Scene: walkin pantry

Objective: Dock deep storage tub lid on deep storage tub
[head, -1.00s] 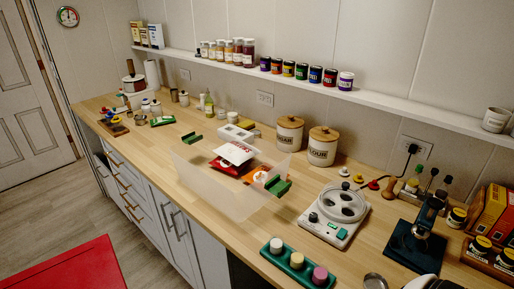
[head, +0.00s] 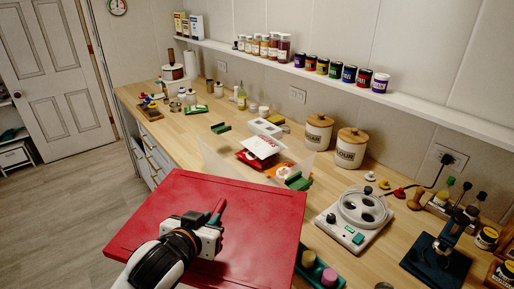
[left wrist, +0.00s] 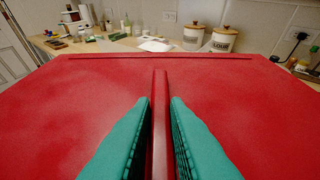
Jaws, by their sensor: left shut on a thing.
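The deep storage tub lid (head: 165,215) is a large flat red panel in the head view, held in front of the counter's near edge. My left gripper (head: 215,218) is shut on the raised red ridge of the lid; the wrist view shows the ridge (left wrist: 161,120) between the teal fingers (left wrist: 160,135). The deep storage tub (head: 222,160) is translucent and stands on the counter behind the lid. Packets (head: 262,146) show inside it, and the lid hides its near lower part. My right gripper is not in view.
Green brackets (head: 220,128) (head: 298,182) sit by the tub's ends. A white appliance (head: 355,218) stands to its right, and a green tray of jars (head: 318,272) lies near the lid's right edge. Two canisters (head: 318,133) stand behind. Counter left of the tub has some bare wood.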

